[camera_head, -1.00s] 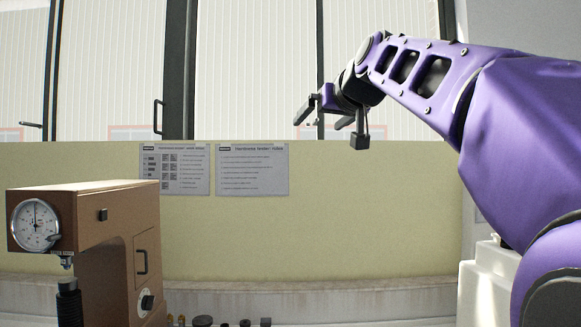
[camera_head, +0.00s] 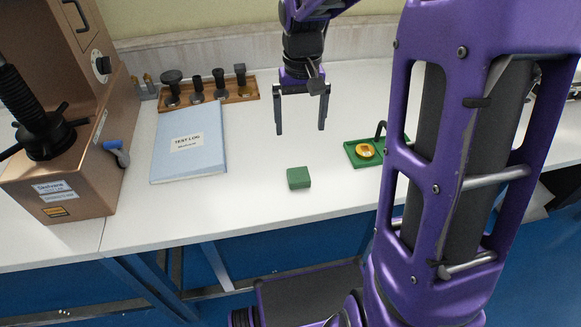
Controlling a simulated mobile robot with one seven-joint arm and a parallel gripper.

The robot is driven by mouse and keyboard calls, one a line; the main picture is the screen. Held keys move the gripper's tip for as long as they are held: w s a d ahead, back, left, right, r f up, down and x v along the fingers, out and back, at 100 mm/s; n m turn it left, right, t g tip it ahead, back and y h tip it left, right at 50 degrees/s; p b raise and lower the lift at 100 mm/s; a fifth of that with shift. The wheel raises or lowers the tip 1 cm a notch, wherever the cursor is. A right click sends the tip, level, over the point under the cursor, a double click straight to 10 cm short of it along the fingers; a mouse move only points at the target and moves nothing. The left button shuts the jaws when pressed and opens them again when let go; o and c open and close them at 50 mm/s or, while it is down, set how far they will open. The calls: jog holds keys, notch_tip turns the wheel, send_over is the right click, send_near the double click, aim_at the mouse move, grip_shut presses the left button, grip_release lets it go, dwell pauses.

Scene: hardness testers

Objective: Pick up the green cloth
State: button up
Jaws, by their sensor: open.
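A small green cloth (camera_head: 299,178), folded into a block, lies on the white bench top near its front edge. My gripper (camera_head: 301,131) is open and empty, pointing down above the bench. In the picture its two fingers are above the cloth, apart from it, with a clear gap between. The cloth is in full view.
A blue test log folder (camera_head: 189,143) lies left of the cloth. A green tray (camera_head: 371,161) with a gold round piece stands to the right, partly behind my arm. A wooden rack (camera_head: 209,97) and brown hardness tester (camera_head: 62,190) stand further left.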

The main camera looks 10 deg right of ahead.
aim_at(300, 178)
notch_tip(300, 178, down, 17)
jog(key=b, duration=0.3)
jog(key=shift+s+d, duration=0.1)
jog(key=shift+r, duration=0.1)
jog(key=c, duration=1.3)
